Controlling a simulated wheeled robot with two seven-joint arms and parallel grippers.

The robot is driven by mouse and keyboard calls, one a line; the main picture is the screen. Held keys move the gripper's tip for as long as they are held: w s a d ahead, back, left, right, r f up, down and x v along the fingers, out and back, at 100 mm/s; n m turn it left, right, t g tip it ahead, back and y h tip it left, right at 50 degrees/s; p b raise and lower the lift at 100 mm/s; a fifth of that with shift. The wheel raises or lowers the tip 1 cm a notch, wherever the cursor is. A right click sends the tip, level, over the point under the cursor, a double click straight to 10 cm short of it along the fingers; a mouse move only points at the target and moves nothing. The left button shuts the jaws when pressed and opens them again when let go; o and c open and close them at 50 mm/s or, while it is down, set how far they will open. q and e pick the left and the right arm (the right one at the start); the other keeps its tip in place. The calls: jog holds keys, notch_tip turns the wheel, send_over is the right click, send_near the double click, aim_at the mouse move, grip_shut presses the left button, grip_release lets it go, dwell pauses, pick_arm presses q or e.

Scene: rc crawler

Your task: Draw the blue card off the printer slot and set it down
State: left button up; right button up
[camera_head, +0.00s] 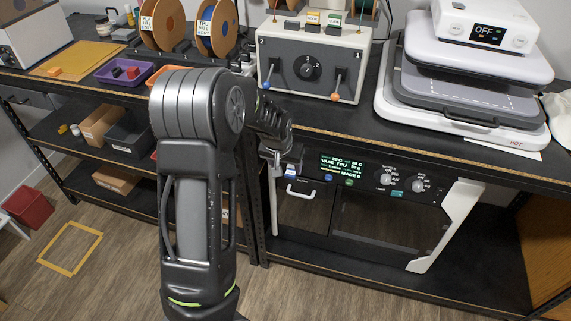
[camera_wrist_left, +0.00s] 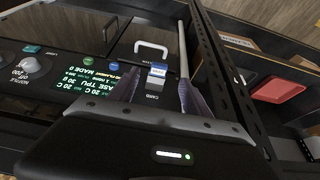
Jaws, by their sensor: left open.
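The blue card (camera_wrist_left: 157,70) shows as a small blue and white piece at the printer's card slot, above the CARD label, in the left wrist view. In the head view a small blue and white bit (camera_head: 291,173) shows there, partly behind my gripper. The printer (camera_head: 375,205) sits under the bench with a lit green display and knobs. My left gripper (camera_head: 284,160) is at the printer's upper left front. In the wrist view its open fingers (camera_wrist_left: 160,88) stand on either side of the card, with visible gaps. I cannot tell the depth between fingertips and card.
A white door handle (camera_wrist_left: 151,47) is close by, below the card slot. A dark rack post (camera_wrist_left: 222,75) stands beside the gripper. The bench edge (camera_head: 420,150) overhangs the printer. On the bench are a control box (camera_head: 312,50), a heat press (camera_head: 465,85) and a purple tray (camera_head: 125,72).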

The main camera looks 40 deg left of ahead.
aim_at(288, 175)
pick_arm(q)
jog(key=x, duration=0.7)
grip_shut()
dwell(0.6)
jog(key=shift+s, duration=0.2)
jog(key=shift+s+d+p, duration=0.2)
jog(key=shift+s+d, duration=0.1)
jog(key=shift+s, duration=0.55)
jog(key=shift+s+d+p, duration=0.2)
jog(key=shift+s+d, duration=0.1)
jog(key=shift+s, duration=0.5)
